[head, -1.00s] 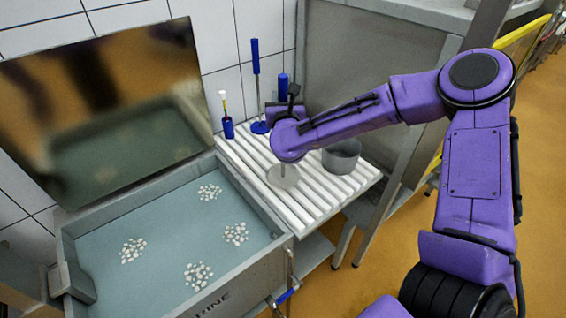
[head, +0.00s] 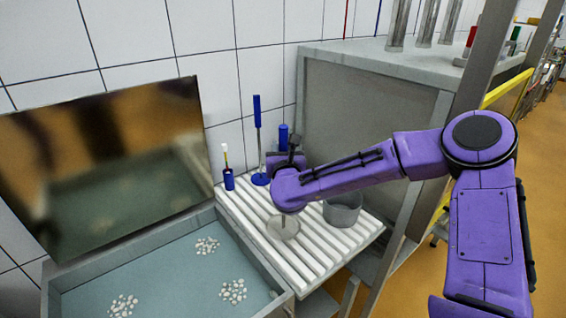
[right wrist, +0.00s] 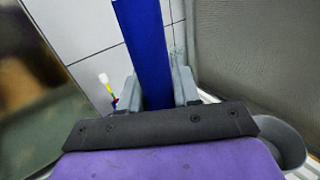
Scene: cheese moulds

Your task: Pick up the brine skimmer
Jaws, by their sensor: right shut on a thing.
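The brine skimmer stands upright, its blue handle (head: 283,133) rising behind my right gripper and its round grey disc (head: 283,228) below, at the white slatted rack (head: 305,260). I cannot tell whether the disc touches the slats. My right gripper (head: 286,158) is shut on the handle. In the right wrist view, the wide blue handle (right wrist: 148,50) stands between the two grey fingers of the right gripper (right wrist: 158,88). My arm hides the middle of the skimmer. My left gripper is not in view.
A grey pot (head: 343,210) stands right of the disc. Another blue-handled tool (head: 257,112) on a round base and a blue cup (head: 228,180) with a brush stand at the back. The brine vat (head: 150,270) with white curds lies left; a grey cabinet (head: 365,120) stands behind.

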